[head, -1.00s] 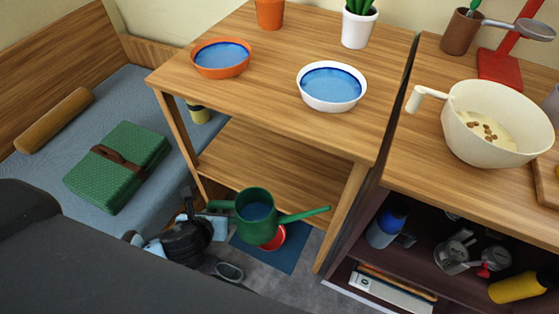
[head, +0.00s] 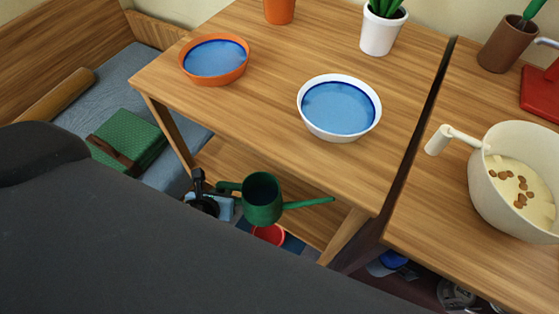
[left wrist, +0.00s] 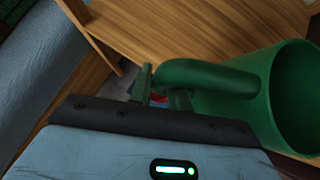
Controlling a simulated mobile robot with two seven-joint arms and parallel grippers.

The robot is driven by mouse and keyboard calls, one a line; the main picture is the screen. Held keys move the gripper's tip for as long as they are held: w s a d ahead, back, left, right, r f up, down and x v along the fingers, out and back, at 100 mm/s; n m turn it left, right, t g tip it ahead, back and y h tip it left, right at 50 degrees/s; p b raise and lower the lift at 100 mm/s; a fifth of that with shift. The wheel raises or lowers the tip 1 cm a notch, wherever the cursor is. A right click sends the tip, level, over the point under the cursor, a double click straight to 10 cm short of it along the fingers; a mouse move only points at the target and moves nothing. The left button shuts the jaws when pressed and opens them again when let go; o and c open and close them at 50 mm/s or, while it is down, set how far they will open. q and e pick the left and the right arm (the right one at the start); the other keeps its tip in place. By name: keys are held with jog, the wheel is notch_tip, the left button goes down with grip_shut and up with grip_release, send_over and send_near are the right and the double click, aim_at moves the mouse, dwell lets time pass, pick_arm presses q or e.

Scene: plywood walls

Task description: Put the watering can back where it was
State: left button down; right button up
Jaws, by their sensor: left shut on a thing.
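The green watering can (head: 262,208) hangs upright or nearly so in front of the wooden stand, below its top. In the left wrist view the fingers (left wrist: 160,92) close around the curved green handle, and the can's body (left wrist: 232,105) and round opening lie to the right. My right gripper is not in view.
An orange bowl (head: 215,80) and a white bowl (head: 322,131), both blue inside, stand on the stand's top (head: 265,105). A red dish (head: 268,235) shows below the can, by a blue mat (head: 293,244). A lower shelf (head: 230,160) lies behind the can.

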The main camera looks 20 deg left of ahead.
pick_arm(q)
jog(key=shift+w, duration=0.35)
jog(key=shift+w+a+f+b, duration=0.4)
jog(key=shift+w+f, duration=0.4)
jog(key=shift+w, duration=1.75)
jog(key=shift+w+a+f+b, duration=0.25)
jog(key=shift+w+f+b, duration=0.45)
jog(key=shift+w, duration=1.8)
jog(key=shift+w+a+f+b, duration=0.3)
jog(key=shift+w+f, duration=0.65)
jog(key=shift+w, duration=1.6)
jog(key=c, duration=1.7)
grip_release()
jog(key=shift+f, duration=0.15)
jog(key=shift+c, duration=0.2)
jog(key=o, duration=0.4)
